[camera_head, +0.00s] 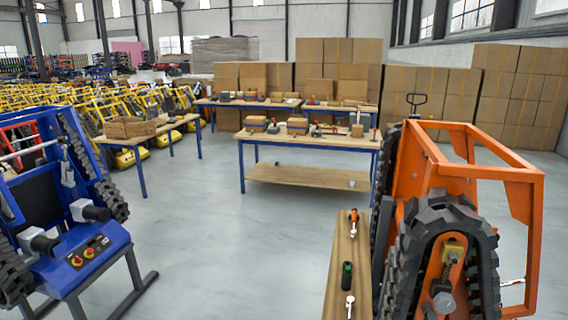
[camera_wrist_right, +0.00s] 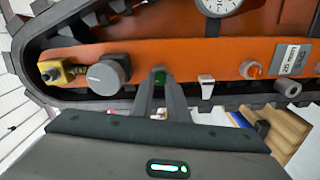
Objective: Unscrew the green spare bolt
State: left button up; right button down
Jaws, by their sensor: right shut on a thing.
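The green spare bolt (camera_wrist_right: 160,77) sits on the orange side frame (camera_wrist_right: 185,57) of the tracked carrier in the right wrist view. Only a small green part shows between my fingertips. My right gripper (camera_wrist_right: 161,88) is shut on the bolt, its two fingers reaching up to the orange face. The bolt's shaft is hidden, so I cannot tell how far it is threaded in. In the head view the orange carrier (camera_head: 440,165) stands at the right; the bolt cannot be made out there. My left gripper is in neither view.
A narrow wooden bench (camera_head: 338,262) with tools stands left of the carrier. A blue carrier (camera_head: 85,255) is far left, with open floor between.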

jog(key=n, duration=0.9)
jog(key=shift+n, duration=0.4)
jog(key=n, duration=0.9)
jog(key=shift+r+n, duration=0.1)
jog(key=shift+n, duration=0.3)
